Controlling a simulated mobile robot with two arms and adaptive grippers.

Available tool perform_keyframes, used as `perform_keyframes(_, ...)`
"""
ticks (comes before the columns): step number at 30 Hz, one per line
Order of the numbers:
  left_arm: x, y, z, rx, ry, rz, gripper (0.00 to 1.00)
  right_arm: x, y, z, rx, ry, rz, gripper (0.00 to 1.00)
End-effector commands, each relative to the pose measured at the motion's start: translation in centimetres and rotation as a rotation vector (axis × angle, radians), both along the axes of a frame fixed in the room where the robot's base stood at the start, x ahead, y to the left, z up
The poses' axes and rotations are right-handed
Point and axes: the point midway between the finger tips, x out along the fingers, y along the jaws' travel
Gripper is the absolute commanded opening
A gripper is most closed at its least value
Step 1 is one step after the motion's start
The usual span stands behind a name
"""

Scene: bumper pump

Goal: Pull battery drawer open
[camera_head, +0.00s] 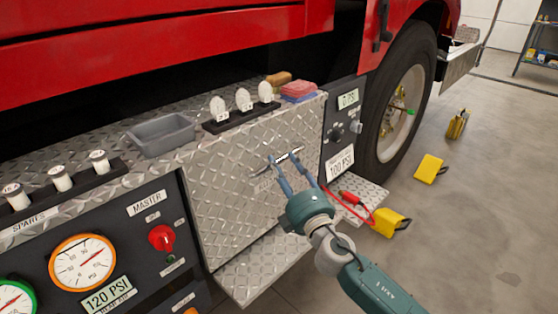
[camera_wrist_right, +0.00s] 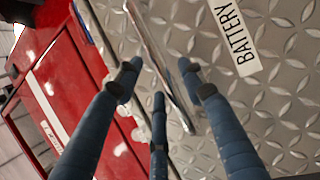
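The battery drawer (camera_head: 235,190) has a diamond-plate front on the side of the red truck, and its front looks roughly in line with the panels beside it. Its metal bar handle (camera_head: 261,171) crosses the front. In the right wrist view the handle (camera_wrist_right: 160,50) runs between the fingers, beside the white BATTERY label (camera_wrist_right: 233,37). My right gripper (camera_head: 284,158) is at the handle with its blue fingers apart, on both sides of the bar. I see gaps between fingers and bar; exact contact is unclear. My left gripper is in neither view.
A grey tray (camera_head: 162,134) and a rack of white bulbs (camera_head: 241,111) stand on the ledge above the drawer. A diamond-plate step (camera_head: 258,268) juts out below. Yellow chocks (camera_head: 430,168) lie on the floor at right, near the tyre (camera_head: 400,100).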

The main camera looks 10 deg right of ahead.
Motion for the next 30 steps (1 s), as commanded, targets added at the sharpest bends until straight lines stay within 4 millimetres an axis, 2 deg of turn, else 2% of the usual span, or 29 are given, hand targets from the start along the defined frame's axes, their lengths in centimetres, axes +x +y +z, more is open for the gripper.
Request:
perform_keyframes(3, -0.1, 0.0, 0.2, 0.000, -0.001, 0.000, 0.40, 1.6, 0.3, 0.3, -0.001, -0.001, 0.000, 0.40)
perform_keyframes(6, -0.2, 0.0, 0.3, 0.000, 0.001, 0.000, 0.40, 2.4, 0.5, 0.4, 0.000, 0.000, 0.001, 0.40)
perform_keyframes(16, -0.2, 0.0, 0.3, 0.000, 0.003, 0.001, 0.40, 2.8, 0.6, 0.4, 0.001, 0.001, 0.001, 0.40)
perform_keyframes(17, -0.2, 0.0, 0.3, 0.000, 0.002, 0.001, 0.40, 2.8, 0.6, 0.4, 0.001, 0.001, 0.001, 0.38)
perform_keyframes(21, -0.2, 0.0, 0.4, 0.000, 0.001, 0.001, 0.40, 2.8, 0.5, 0.4, 0.001, 0.001, 0.001, 0.10)
perform_keyframes(23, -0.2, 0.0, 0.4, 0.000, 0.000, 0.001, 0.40, 2.8, 0.5, 0.4, 0.001, 0.001, 0.001, 0.00)
perform_keyframes(30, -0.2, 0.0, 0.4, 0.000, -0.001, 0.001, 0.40, 2.7, 0.5, 0.4, 0.000, 0.002, 0.001, 0.00)
